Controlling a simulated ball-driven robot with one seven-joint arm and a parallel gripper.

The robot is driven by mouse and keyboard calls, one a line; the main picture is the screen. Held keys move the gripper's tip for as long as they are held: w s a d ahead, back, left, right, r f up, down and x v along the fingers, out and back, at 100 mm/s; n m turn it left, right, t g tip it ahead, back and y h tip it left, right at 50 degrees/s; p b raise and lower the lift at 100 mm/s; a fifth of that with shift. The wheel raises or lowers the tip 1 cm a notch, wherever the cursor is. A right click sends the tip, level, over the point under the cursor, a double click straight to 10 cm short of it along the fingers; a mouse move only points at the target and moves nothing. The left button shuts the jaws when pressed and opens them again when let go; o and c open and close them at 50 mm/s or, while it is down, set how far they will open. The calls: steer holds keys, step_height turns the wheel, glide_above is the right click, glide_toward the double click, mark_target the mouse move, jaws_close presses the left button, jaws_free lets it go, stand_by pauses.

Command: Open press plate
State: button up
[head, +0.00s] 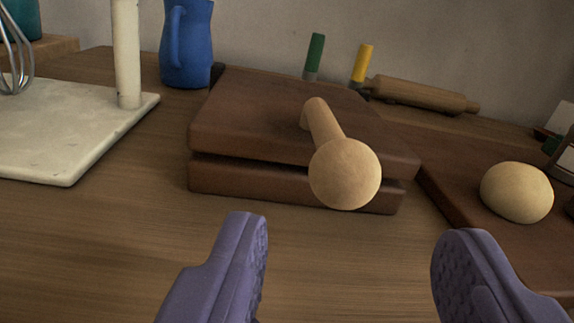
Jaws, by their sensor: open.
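The press is a pair of dark brown wooden plates in the middle of the head view. Its upper press plate (248,118) lies over the lower plate (245,182), with a narrow dark gap between them at the front. A pale wooden handle with a round knob (345,174) sticks out from the upper plate toward me. The knob hides part of the plates' front edge. My gripper (355,238) is open and empty, its two purple fingers spread wide in front of the press. The fingers are apart from the knob.
A brown board (465,212) with a round dough ball (516,192) is at the right. A pale slab (60,150) with a white post (127,55) is at the left. The counter before the press is clear.

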mark_target(344, 193)
steer(key=w, duration=0.2)
steer(key=w+b, duration=0.1)
steer(key=w, duration=0.1)
steer(key=w+b, duration=0.1)
steer(key=w, duration=0.1)
steer(key=shift+w+d, duration=0.2)
steer(key=shift+d, duration=0.1)
steer(key=shift+w+d+r, duration=0.1)
steer(key=shift+w, duration=0.35)
jaws_close()
